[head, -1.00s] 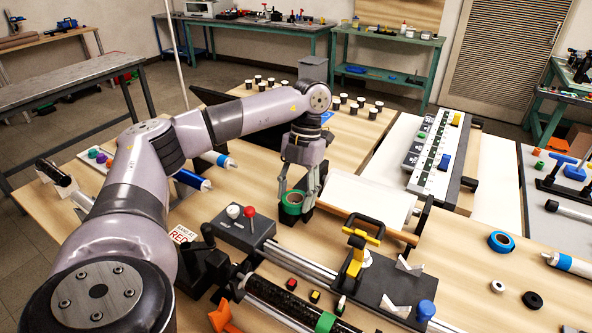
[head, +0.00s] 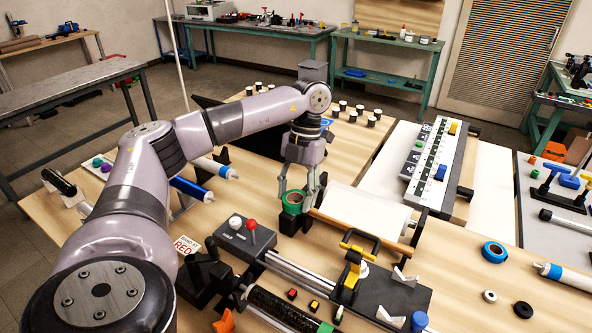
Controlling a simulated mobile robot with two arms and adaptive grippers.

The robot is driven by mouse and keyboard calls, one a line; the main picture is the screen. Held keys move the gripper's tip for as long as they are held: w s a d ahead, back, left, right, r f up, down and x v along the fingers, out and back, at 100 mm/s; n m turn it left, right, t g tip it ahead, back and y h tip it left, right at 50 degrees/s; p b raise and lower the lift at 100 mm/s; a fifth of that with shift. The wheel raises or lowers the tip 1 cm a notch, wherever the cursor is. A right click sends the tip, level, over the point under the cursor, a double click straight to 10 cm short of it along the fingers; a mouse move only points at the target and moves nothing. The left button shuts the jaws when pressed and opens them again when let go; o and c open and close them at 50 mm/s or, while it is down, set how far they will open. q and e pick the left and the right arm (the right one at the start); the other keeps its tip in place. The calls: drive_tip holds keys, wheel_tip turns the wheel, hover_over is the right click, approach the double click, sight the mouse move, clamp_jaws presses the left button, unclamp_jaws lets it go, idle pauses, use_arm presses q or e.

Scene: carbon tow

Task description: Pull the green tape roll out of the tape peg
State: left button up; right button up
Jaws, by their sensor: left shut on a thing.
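The green tape roll (head: 293,202) is between the fingers of my left gripper (head: 297,198), which is shut on it. The roll has a green outside and a tan core. It is right above a dark block (head: 291,222), which looks like the base of the tape peg. I cannot tell whether the peg still passes through the roll. My left gripper points down from above. My right gripper is not in view.
A white sheet on a roller stand (head: 363,218) is close on the right. A grey control box (head: 240,241) with a red knob and a rail stand in front. A blue tape roll (head: 495,252) lies on the table at right.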

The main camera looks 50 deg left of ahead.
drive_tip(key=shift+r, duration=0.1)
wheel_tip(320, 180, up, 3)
drive_tip(key=p, duration=0.2)
drive_tip(key=shift+p, duration=0.35)
idle(0.3)
